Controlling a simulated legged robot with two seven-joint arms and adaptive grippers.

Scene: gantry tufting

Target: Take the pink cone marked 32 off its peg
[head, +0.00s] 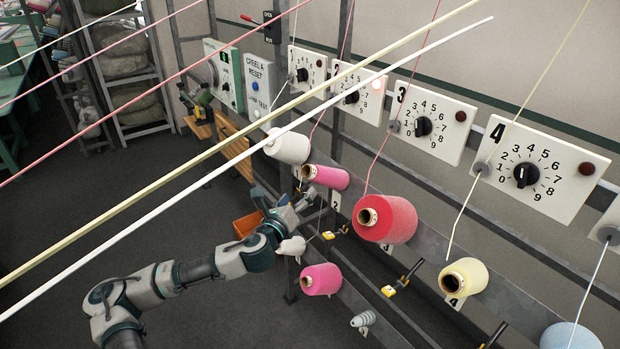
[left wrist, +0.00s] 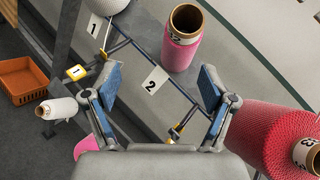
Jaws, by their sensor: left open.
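The pink cone (head: 330,177) sits on its peg in the second place of the rack, in the row of larger cones. In the left wrist view the pink cone (left wrist: 183,42) stands beyond my fingers, with a brown tube top and a label that seems to read 32. My left gripper (head: 308,205) is just below and left of that cone. In the left wrist view my gripper (left wrist: 160,88) is open with nothing between its fingers, and the cone is ahead of them, apart. The peg is hidden inside the cone. My right gripper is in neither view.
A larger red cone (head: 387,219) is close on the right and a white cone (head: 288,146) on the left. A small white cone (head: 291,247) and another pink cone (head: 320,279) hang lower. Strands cross above. An orange bin (left wrist: 22,80) stands left.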

